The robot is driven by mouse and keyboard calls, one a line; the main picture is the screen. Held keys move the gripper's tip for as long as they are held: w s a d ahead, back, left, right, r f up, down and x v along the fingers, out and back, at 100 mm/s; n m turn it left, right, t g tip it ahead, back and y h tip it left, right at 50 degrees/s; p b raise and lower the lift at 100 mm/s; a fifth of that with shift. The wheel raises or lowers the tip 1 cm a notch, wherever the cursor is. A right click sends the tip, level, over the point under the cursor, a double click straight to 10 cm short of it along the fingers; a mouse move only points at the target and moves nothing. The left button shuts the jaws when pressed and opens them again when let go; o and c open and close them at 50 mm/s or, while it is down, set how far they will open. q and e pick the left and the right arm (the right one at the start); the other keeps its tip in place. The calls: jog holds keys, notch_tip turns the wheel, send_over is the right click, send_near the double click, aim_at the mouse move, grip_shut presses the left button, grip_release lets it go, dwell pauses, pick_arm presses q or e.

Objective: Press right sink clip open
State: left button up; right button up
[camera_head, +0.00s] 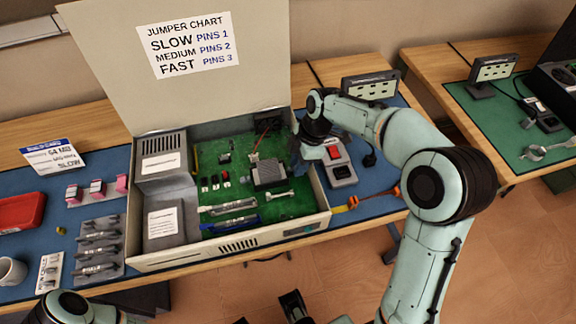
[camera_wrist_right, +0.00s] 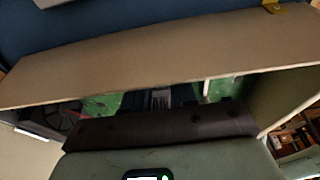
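The open computer case (camera_head: 290,232) holds a green circuit board (camera_head: 235,160). A grey heat sink (camera_head: 268,174) sits on the board, right of centre. A light lever-like part (camera_head: 280,195) lies at its front; I cannot make out the right sink clip clearly. My right gripper (camera_head: 297,170) reaches down inside the case by its right wall, just right of the heat sink. Its fingertips are dark and small there, and their opening is unclear. The right wrist view shows the case wall (camera_wrist_right: 150,62) and some green board (camera_wrist_right: 222,88). Only part of my left arm shows at lower left.
The raised lid carries a jumper chart (camera_head: 188,45). A grey box with a red switch (camera_head: 334,152) stands right of the case. Pink parts (camera_head: 97,187), a red tray (camera_head: 20,212) and a white mug (camera_head: 12,270) lie left. The case's right wall is close to my right gripper.

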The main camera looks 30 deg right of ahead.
jog(key=shift+r, duration=0.1)
notch_tip(320, 180, up, 7)
jog(key=p, duration=0.5)
dwell(0.4)
dwell(0.5)
